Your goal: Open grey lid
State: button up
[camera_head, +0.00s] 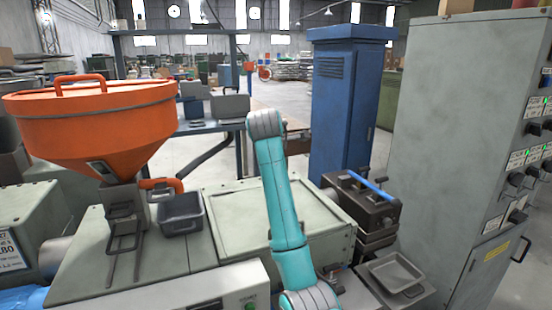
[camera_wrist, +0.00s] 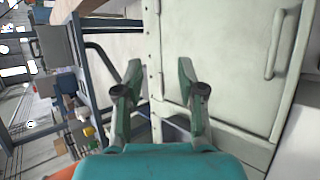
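The grey lid (camera_head: 240,215) is a pale, flat, square panel set flush on top of the grey machine. In the head view my arm crosses in front of part of it, and it looks shut. In the wrist view, which is turned sideways, the lid (camera_wrist: 225,70) fills the right side. A bar handle (camera_wrist: 273,45) stands near its right edge, and hinge-like fittings run along its left edge. My gripper (camera_wrist: 160,75) has its two fingers well apart with nothing between them. It is over the hinge-side edge, away from the handle. The head view does not show my fingers.
An orange hopper (camera_head: 100,125) and a small dark tray (camera_head: 181,213) are left of the lid. A dark box with a blue handle (camera_head: 370,185) and a grey tray (camera_head: 395,270) are right. A tall grey control cabinet (camera_head: 435,150) stands further right, a blue cabinet (camera_head: 340,110) behind.

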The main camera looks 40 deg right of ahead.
jog(key=v, duration=0.6)
jog(key=shift+r, duration=0.15)
dwell(0.4)
dwell(0.4)
jog(key=shift+s, duration=0.1)
